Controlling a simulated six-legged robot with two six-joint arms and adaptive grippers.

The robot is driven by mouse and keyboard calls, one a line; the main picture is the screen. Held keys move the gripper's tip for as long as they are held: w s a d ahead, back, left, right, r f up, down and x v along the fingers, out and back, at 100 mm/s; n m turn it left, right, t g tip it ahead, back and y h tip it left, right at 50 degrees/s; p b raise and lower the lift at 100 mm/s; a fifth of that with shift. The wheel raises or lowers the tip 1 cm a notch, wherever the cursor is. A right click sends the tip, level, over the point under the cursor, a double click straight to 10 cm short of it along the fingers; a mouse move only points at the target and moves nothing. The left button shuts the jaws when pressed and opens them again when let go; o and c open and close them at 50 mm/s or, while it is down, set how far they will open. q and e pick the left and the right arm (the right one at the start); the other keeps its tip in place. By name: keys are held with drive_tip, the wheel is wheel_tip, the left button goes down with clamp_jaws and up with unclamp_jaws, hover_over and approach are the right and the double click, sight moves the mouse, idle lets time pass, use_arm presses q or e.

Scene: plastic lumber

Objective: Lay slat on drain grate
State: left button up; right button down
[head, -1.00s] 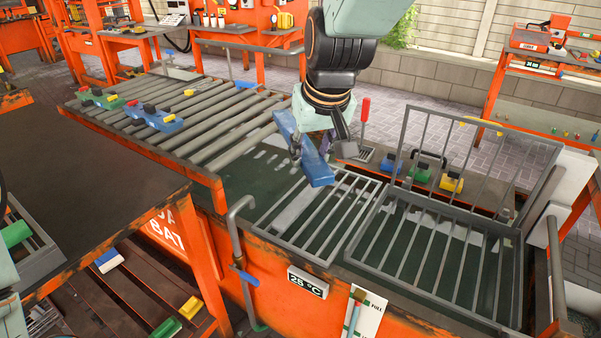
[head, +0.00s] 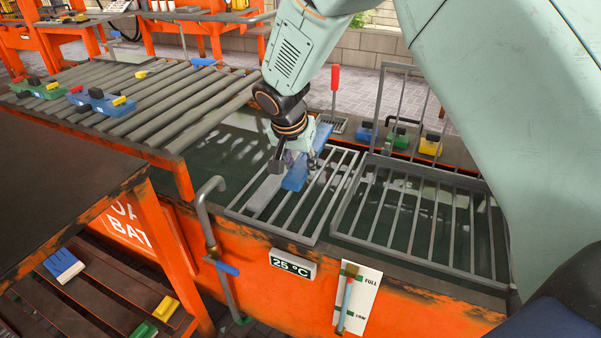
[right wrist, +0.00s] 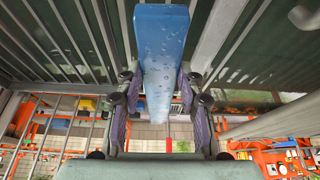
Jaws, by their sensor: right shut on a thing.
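The blue slat (head: 295,177) is in my right gripper (head: 300,159), over the drain grate (head: 338,195) in the head view. It points toward the front of the grate and its far part runs back behind the gripper. I cannot tell whether its underside touches the bars. In the right wrist view the slat (right wrist: 160,40), wet with droplets, runs between the two purple-padded fingers of the shut gripper (right wrist: 160,88), with bars beyond it. My left gripper is not in view.
A roller rack (head: 150,105) with blue and green blocks stands left of the grate. Right of it is a second barred frame (head: 345,240) with a raised barred lid (head: 380,105). Dark water (head: 215,155) lies below. A pipe (head: 203,205) rises at the front.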

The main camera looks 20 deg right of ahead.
drive_tip(key=shift+w+d+f+m, duration=0.2)
drive_tip(key=shift+w+f+m, duration=0.15)
drive_tip(key=shift+f, duration=0.35)
drive_tip(key=shift+a, duration=0.2)
drive_tip(key=shift+s+r, duration=0.1)
drive_tip(key=shift+r, duration=0.05)
drive_tip(key=shift+d, duration=0.25)
drive_tip(key=shift+a+f+b, duration=0.15)
drive_tip(key=shift+f+b, duration=0.2)
drive_tip(key=shift+a+f, duration=0.1)
drive_tip(key=shift+f, duration=0.1)
use_arm(q)
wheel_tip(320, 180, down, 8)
drive_tip(key=b, duration=0.7)
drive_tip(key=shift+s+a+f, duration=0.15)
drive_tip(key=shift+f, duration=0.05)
use_arm(e)
approach(302, 204)
drive_tip(key=x, duration=0.5)
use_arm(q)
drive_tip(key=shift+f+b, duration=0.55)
use_arm(e)
drive_tip(key=shift+f, duration=0.6)
